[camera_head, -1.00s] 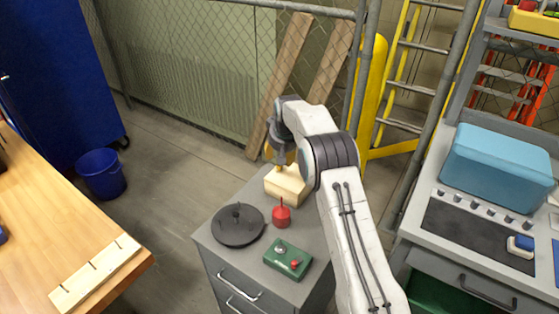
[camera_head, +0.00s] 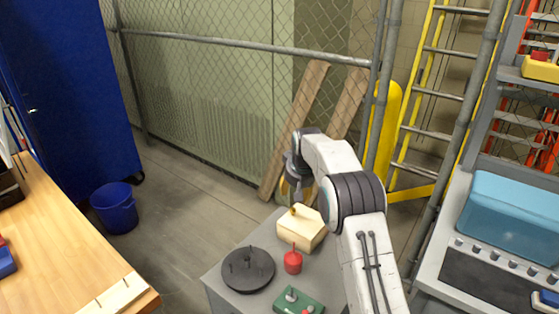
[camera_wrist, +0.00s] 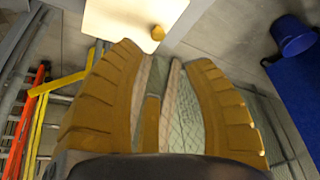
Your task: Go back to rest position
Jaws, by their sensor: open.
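My gripper (camera_head: 299,192) is at the end of my white and grey arm, over the far side of a pale wooden block (camera_head: 302,228). In the wrist view, its two ribbed yellow-brown fingers (camera_wrist: 165,58) are spread apart with nothing between them. The block (camera_wrist: 125,18) shows beyond the fingertips there, with a small yellow peg (camera_wrist: 157,33) standing on it, apart from the fingers. The peg also shows in the head view (camera_head: 294,210). My arm is bent, with the gripper hanging down.
The grey cabinet top (camera_head: 226,290) also holds a black disc (camera_head: 248,270), a red weight (camera_head: 292,262) and a green box (camera_head: 297,302). A wooden bench (camera_head: 75,250) is at left, a grey workstation (camera_head: 440,275) at right, and mesh fence behind. A blue bucket (camera_head: 115,208) stands on the floor.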

